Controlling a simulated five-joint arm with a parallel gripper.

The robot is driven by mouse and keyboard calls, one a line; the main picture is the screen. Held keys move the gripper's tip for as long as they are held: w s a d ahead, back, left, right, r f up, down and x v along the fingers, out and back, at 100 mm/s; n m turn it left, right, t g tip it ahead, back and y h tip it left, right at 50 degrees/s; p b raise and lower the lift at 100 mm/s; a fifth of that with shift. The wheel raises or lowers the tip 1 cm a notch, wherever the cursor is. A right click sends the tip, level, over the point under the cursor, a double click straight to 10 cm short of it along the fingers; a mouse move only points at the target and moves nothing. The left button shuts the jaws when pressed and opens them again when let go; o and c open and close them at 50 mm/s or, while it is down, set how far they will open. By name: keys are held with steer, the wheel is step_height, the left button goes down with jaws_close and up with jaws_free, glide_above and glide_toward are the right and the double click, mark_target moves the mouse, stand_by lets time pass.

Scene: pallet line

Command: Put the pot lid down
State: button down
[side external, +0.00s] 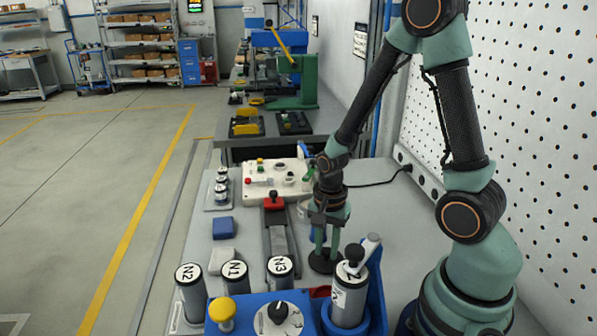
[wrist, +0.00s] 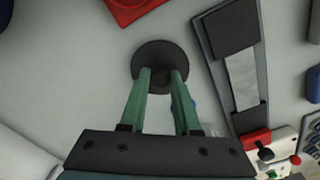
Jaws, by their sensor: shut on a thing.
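The pot lid looks to be the black round disc (side external: 323,264) low over the grey table, between the rail and my arm's base. It also shows in the wrist view (wrist: 148,57), roughly level. My gripper (side external: 325,245) points straight down with its green fingers shut on the small knob at the middle of the lid. In the wrist view the two fingertips (wrist: 161,76) stand on either side of the knob and hide part of it. I cannot tell whether the underside of the lid touches the table. No pot shows clearly under it.
A grey rail (side external: 278,238) with a red end piece lies left of the lid. A white control box (side external: 277,175) stands behind. In front are grey canisters N2 (side external: 191,297), N1 and N3, and a blue holder (side external: 377,302). A red thing (wrist: 128,12) lies near the lid.

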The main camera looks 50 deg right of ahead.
steer(key=shift+f, duration=0.2)
steer(key=c, duration=0.6)
jaws_free()
steer(key=shift+c, duration=0.2)
steer(key=shift+r, duration=0.1)
step_height(320, 180, up, 12)
step_height(320, 180, up, 6)
steer(key=n+t, duration=0.3)
steer(key=n, duration=0.4)
glide_above(326, 251)
steer(key=a, duration=0.3)
steer(key=a+r+n+t, duration=0.1)
steer(key=n, duration=0.2)
steer(key=r+n, duration=0.2)
steer(key=n, duration=0.1)
steer(key=a+r+n+t, duration=0.1)
steer(key=n, duration=0.1)
steer(key=shift+s+a+r+n+t, duration=0.15)
steer(key=shift+a+r+n+t, duration=0.15)
steer(key=shift+r+n, duration=0.1)
